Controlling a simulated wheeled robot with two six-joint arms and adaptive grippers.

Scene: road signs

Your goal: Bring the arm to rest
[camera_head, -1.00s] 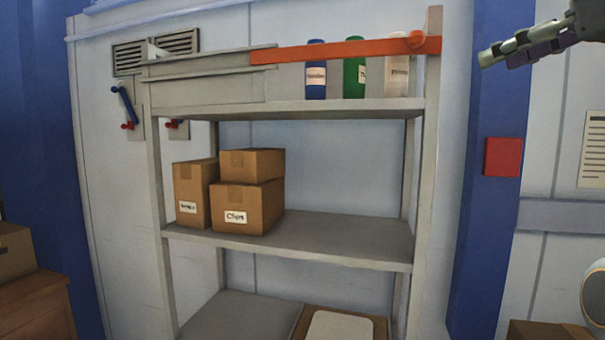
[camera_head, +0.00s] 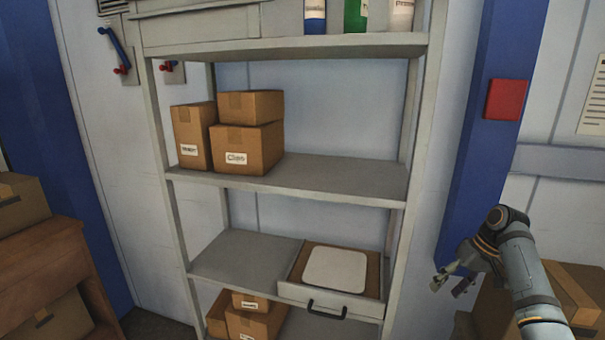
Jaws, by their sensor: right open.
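My right gripper (camera_head: 453,284) is at the lower right, at the end of my grey right arm (camera_head: 522,265). Its fingers are apart and nothing is between them. It hangs to the right of the metal shelf unit (camera_head: 290,178), in front of the blue pillar's lower part and beside a cardboard box (camera_head: 580,283). My left gripper is not in the picture.
Several cardboard boxes (camera_head: 262,147) stand on the middle shelf. A drawer-like tray (camera_head: 322,300) with a white panel (camera_head: 337,270) sits on the shelf below. Bottles (camera_head: 356,14) stand on top. A red square (camera_head: 506,100) is on the blue pillar (camera_head: 500,150).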

